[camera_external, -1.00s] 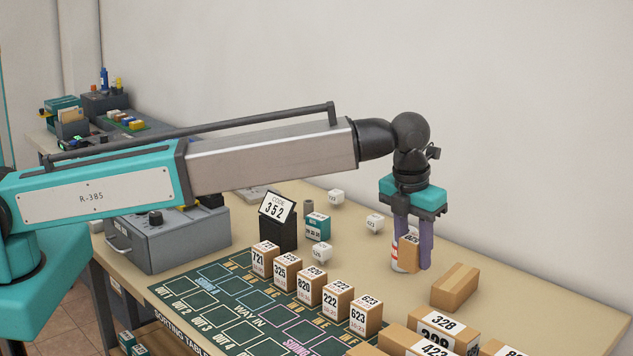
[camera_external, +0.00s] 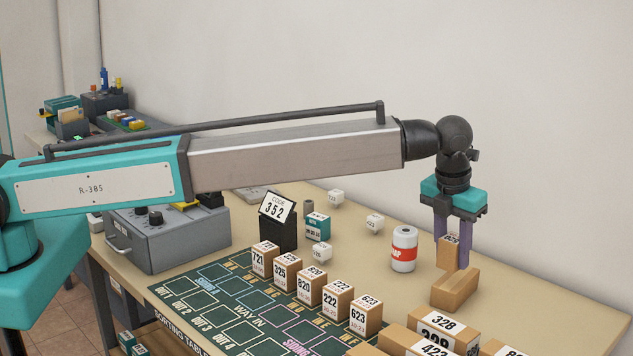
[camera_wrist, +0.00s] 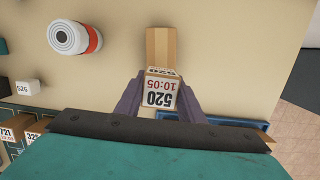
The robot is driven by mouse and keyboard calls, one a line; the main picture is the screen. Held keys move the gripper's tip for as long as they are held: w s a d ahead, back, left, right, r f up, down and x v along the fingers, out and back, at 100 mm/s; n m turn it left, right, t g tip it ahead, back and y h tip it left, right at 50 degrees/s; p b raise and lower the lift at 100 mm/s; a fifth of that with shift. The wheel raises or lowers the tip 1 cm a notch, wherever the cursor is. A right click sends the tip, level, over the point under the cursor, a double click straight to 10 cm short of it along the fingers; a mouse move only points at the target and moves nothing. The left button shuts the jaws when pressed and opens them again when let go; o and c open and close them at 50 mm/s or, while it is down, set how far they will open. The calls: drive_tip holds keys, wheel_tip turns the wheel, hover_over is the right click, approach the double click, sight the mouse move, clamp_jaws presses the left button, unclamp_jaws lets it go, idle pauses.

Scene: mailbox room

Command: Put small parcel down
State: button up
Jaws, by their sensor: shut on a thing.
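My gripper (camera_external: 452,252) is shut on a small brown parcel (camera_external: 450,249) with a white label. In the wrist view the parcel (camera_wrist: 160,92) reads 520 and 10:05, and the purple fingers press its two sides. A larger plain brown box (camera_external: 456,290) lies on the table (camera_external: 560,320) right by the held parcel. In the wrist view this box (camera_wrist: 160,46) extends beyond the parcel. The parcel is just behind or above the box; I cannot tell whether they touch.
A white and red can (camera_external: 403,250) stands left of my gripper. Numbered parcels (camera_external: 337,300) line the green sorting mat (camera_external: 215,310). Larger numbered boxes (camera_external: 440,330) stand at the front. Bare tabletop lies to the right. A code 352 sign (camera_external: 278,222) stands further left.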

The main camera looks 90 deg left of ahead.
sight(446, 261)
drive_tip(key=shift+f+p, duration=0.9)
drive_tip(key=shift+f, duration=0.85)
drive_tip(key=shift+f, duration=0.15)
drive_tip(key=o, duration=1.1)
drive_tip(key=shift+r, duration=0.2)
drive_tip(key=shift+s+d+r+b, duration=0.2)
drive_tip(key=shift+r+b, duration=0.35)
drive_tip(key=shift+r, duration=1.4)
drive_tip(key=shift+s+d+r+b, duration=0.25)
drive_tip(key=shift+r+b, duration=0.3)
drive_tip(key=shift+r, duration=1.45)
drive_tip(key=shift+s+d+r+b, duration=0.2)
drive_tip(key=shift+r+b, duration=0.35)
drive_tip(key=shift+r, duration=1.4)
drive_tip(key=shift+f, duration=0.2)
